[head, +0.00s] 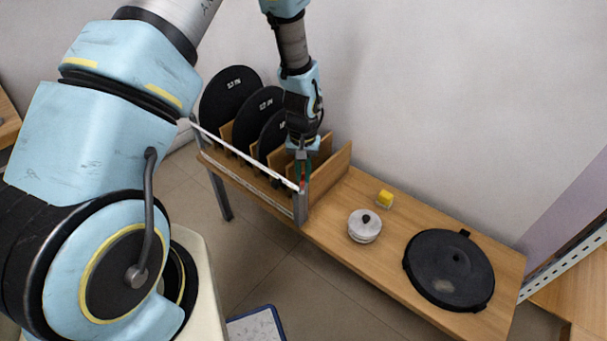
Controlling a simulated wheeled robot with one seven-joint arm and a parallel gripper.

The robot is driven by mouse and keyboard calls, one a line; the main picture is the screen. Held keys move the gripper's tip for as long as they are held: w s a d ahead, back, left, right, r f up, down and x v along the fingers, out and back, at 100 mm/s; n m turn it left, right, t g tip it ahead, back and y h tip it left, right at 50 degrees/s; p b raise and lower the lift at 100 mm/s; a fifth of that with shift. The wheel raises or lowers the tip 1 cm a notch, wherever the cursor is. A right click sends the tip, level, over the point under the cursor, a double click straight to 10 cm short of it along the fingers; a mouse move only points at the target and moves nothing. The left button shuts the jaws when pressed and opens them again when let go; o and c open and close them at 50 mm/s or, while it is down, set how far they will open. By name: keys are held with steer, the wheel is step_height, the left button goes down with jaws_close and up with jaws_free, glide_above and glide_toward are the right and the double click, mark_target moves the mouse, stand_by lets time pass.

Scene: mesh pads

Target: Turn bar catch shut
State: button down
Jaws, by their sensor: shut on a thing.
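The bar (245,158) is a thin pale rail across the front of a wooden rack holding black discs. It runs from a post at the left to a grey metal post (300,208) at the right. The bar catch (302,186) is at the right end of the bar, at the top of that post; a small reddish part shows, the rest is hidden by my fingers. My gripper (302,174) points down over this end and is shut on the catch. The catch's exact angle is too small to tell.
Black discs (231,95) stand upright between wooden dividers behind the bar. On the wooden bench (335,225) to the right are a white lidded pot (364,226), a yellow block (385,199) and a large black round lid (449,269). A wall is close behind.

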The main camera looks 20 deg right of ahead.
mark_target(302, 177)
steer(key=m, duration=0.6)
steer(key=shift+w, duration=0.1)
stand_by(0.5)
steer(key=c, duration=0.9)
jaws_free()
steer(key=shift+a, duration=0.1)
steer(key=shift+r, duration=0.1)
step_height(302, 177, up, 11)
steer(key=shift+f+b, duration=0.2)
steer(key=shift+b, duration=0.35)
